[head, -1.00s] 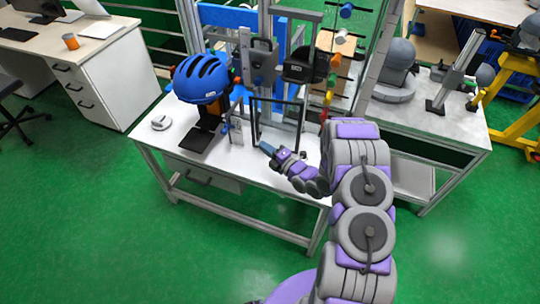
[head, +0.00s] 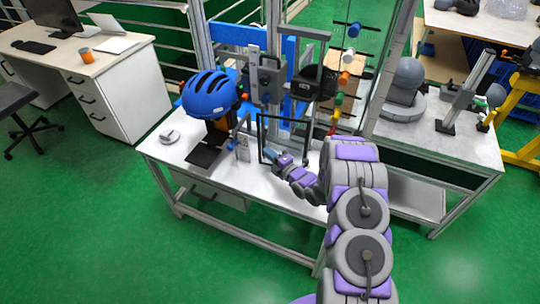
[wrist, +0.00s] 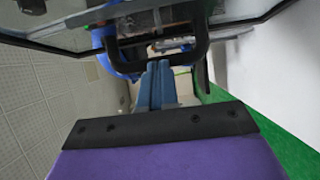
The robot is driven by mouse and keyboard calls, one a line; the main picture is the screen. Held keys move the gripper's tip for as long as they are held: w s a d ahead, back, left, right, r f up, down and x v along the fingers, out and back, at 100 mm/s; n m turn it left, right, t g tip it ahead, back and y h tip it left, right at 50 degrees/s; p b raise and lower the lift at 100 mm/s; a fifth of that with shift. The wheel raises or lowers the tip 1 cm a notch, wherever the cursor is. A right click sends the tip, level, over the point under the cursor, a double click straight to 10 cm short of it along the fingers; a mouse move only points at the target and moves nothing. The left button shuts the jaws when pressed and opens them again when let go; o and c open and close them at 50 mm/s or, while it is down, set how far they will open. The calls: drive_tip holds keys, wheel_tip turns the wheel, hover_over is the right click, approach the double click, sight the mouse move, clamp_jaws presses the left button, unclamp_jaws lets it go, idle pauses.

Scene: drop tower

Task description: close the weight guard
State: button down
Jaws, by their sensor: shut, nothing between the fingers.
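The weight guard (head: 284,118) is a clear panel in a thin black frame. It stands roughly upright at the front of the drop tower, over the white table. In the wrist view its dark frame crosses the top, with a black U-shaped handle (wrist: 203,47) below it. My gripper (head: 269,153) is at the lower left of the guard. In the wrist view my gripper's blue fingers (wrist: 160,66) are together and empty, with their tips at the handle's lower bar. I cannot tell whether they touch it.
A blue helmet (head: 209,95) sits on a dark stand left of the guard. A small pale round object (head: 170,136) lies at the table's left. A second bench (head: 440,140) with a grey headform stands at the right.

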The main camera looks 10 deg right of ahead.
drive_tip(key=w, duration=0.1)
drive_tip(key=w+h, duration=0.1)
drive_tip(key=shift+w+a+m+t, duration=0.2)
drive_tip(key=shift+w+m+t, duration=0.1)
drive_tip(key=shift+w, duration=0.05)
drive_tip(key=p+v, duration=0.2)
drive_tip(key=v, duration=1.5)
drive_tip(key=shift+s, duration=0.15)
drive_tip(key=shift+a, duration=0.2)
